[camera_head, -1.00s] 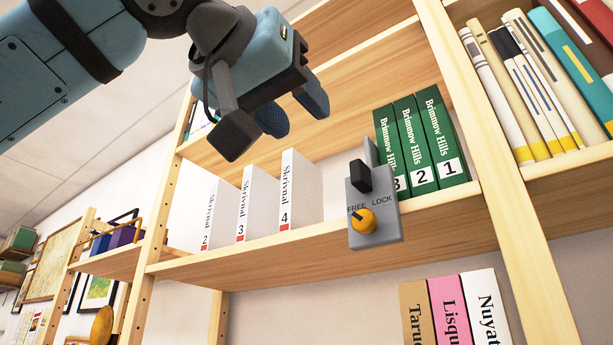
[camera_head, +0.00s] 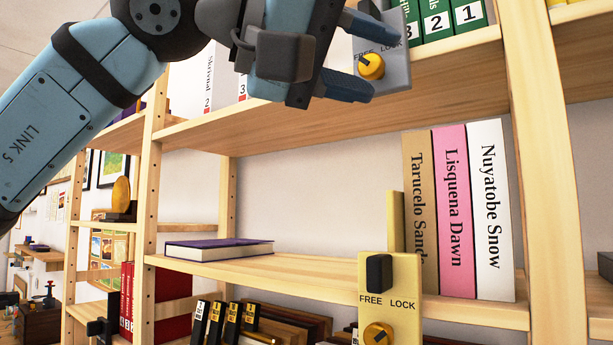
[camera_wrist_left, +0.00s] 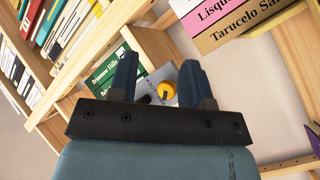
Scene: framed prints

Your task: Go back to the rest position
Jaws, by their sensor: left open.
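My left gripper (camera_head: 382,66) comes in from the upper left of the head view. It is open and empty, its two blue fingers pointing right. In the picture the fingers overlap a grey lock plate (camera_head: 397,77) on the upper shelf, with a yellow knob (camera_head: 371,66) between them; I cannot tell whether they touch. The plate is marked FREE and LOCK, and the knob's mark points toward FREE. In the left wrist view the open fingers (camera_wrist_left: 157,78) frame the same yellow knob (camera_wrist_left: 167,90). My right gripper is not in view.
Green books (camera_head: 437,22) stand beside the grey plate. Below, a brass lock plate (camera_head: 405,285) is at the middle shelf's edge, near tan, pink and white books (camera_head: 490,210). A purple book (camera_head: 218,249) lies flat on that shelf; the space between is clear.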

